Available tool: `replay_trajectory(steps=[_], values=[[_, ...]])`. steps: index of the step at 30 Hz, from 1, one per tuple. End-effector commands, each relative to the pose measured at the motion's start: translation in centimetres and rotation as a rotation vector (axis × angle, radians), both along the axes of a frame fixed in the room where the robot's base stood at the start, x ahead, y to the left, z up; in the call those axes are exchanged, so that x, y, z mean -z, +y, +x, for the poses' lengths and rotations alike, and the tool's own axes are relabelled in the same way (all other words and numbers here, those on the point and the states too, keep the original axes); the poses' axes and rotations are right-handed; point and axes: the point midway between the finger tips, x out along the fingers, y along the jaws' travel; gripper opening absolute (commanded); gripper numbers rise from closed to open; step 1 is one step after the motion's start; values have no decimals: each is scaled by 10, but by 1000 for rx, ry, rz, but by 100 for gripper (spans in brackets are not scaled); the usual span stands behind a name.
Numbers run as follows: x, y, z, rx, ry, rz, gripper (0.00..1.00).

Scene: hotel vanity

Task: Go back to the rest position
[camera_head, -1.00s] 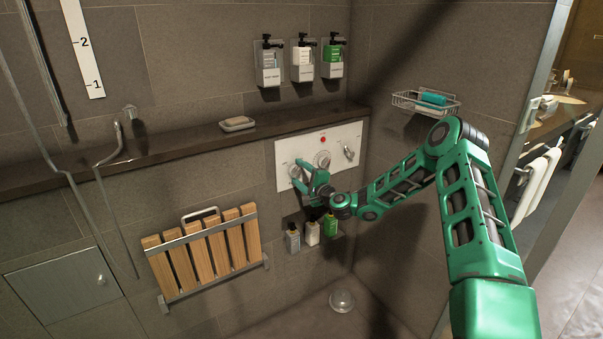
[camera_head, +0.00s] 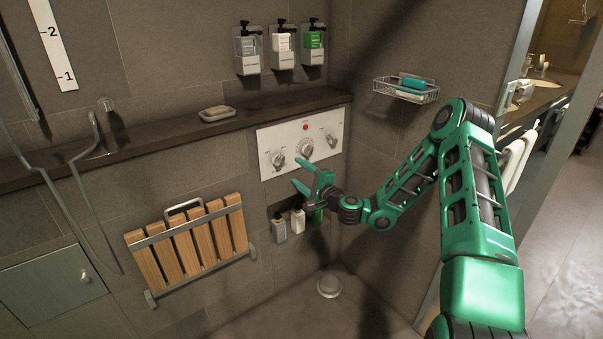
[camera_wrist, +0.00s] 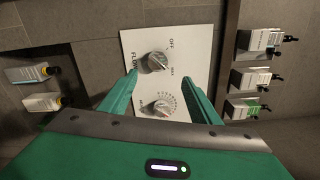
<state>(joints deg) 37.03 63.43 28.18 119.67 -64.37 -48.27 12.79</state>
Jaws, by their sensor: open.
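My gripper (camera_head: 307,180) is open and empty, held in the air in front of the tiled wall, just below the white shower control panel (camera_head: 262,146). The panel carries a left knob (camera_head: 278,160), a middle knob (camera_head: 305,148), a right knob (camera_head: 331,140) and a red button (camera_head: 305,127). In the wrist view my open fingers (camera_wrist: 160,82) point at the panel, with two of its knobs showing between or just beyond them. My fingers look apart from the knobs. The wrist view shows the word FLOW beside one knob (camera_wrist: 153,62).
Small bottles (camera_head: 298,221) stand in a niche close below my gripper. A ledge (camera_head: 150,140) with a soap dish (camera_head: 217,113) runs above left. Wall dispensers (camera_head: 282,45), a wire basket (camera_head: 406,92) and a folded wooden seat (camera_head: 190,245) are around. The floor below is open.

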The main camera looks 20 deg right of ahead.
Motion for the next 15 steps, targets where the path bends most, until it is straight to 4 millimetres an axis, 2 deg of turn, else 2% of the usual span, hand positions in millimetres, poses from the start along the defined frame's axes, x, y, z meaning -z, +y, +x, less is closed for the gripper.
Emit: replay_trajectory(steps=[10,15], values=[[0,1,0,-2,0,-4,57],[-7,17,-8,-77,-3,-101,57]])
